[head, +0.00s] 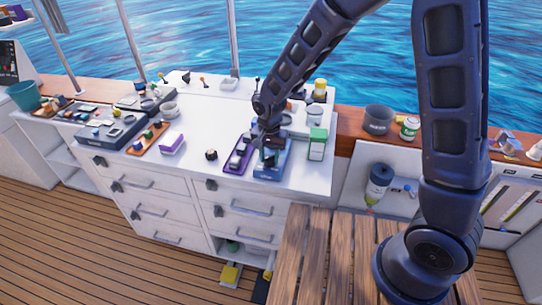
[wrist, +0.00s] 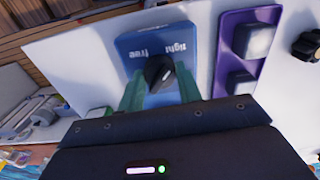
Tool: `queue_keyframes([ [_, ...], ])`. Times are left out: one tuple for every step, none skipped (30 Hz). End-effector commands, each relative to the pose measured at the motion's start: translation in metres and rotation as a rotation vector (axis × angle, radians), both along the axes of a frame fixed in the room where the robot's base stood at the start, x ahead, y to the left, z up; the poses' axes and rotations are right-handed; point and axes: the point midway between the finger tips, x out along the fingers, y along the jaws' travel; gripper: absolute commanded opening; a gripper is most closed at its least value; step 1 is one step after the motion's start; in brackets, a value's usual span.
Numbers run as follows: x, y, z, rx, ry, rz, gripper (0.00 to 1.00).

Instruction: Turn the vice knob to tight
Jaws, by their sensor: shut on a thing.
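The vice knob (wrist: 158,70) is a black round knob on a blue plate (wrist: 135,42) in the wrist view. The plate carries the words "tight" and "free", upside down in this view. My gripper (wrist: 158,78) has its green fingers on either side of the knob and is shut on it. Which word the knob points at cannot be told. In the head view the blue plate (head: 270,174) lies near the front edge of the white worktop, with my gripper (head: 270,146) over it, hiding the knob.
A purple tray (head: 235,168) with grey blocks lies just left of the plate. A green and white box (head: 317,145) stands close on the right. A small black knob-like thing (head: 211,155) stands farther left. The worktop's middle (head: 205,120) is clear.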

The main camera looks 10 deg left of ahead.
Motion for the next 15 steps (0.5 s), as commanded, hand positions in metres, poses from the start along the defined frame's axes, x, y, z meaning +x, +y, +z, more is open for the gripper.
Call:
queue_keyframes([
  [0.0011,-0.0027,-0.0009,-0.005,0.001,-0.002,0.12],
  [0.0011,-0.0027,-0.0009,-0.005,0.001,-0.002,0.12],
  [0.0011,-0.0027,-0.0009,-0.005,0.001,-0.002,0.12],
  [0.0011,-0.0028,-0.0009,-0.005,0.001,-0.002,0.12],
  [0.0011,-0.0028,-0.0009,-0.005,0.001,-0.002,0.12],
  [0.0011,-0.0028,-0.0009,-0.005,0.001,-0.002,0.42],
  [0.0010,-0.0027,-0.0009,-0.005,0.001,-0.002,0.48],
  [0.0009,-0.0025,-0.0008,-0.004,0.001,-0.002,0.54],
  [0.0008,-0.0022,-0.0008,-0.004,0.001,-0.001,0.56],
  [0.0007,-0.0020,-0.0007,-0.003,0.001,-0.001,0.56],
  [0.0007,-0.0018,-0.0006,-0.003,0.001,-0.001,0.56],
  [0.0007,-0.0016,-0.0006,-0.003,0.001,-0.001,0.56],
  [0.0006,-0.0015,-0.0005,-0.003,0.001,-0.001,0.56],
  [0.0006,-0.0014,-0.0005,-0.003,0.001,0.000,0.56],
  [0.0006,-0.0012,-0.0004,-0.002,0.001,0.000,0.56],
])
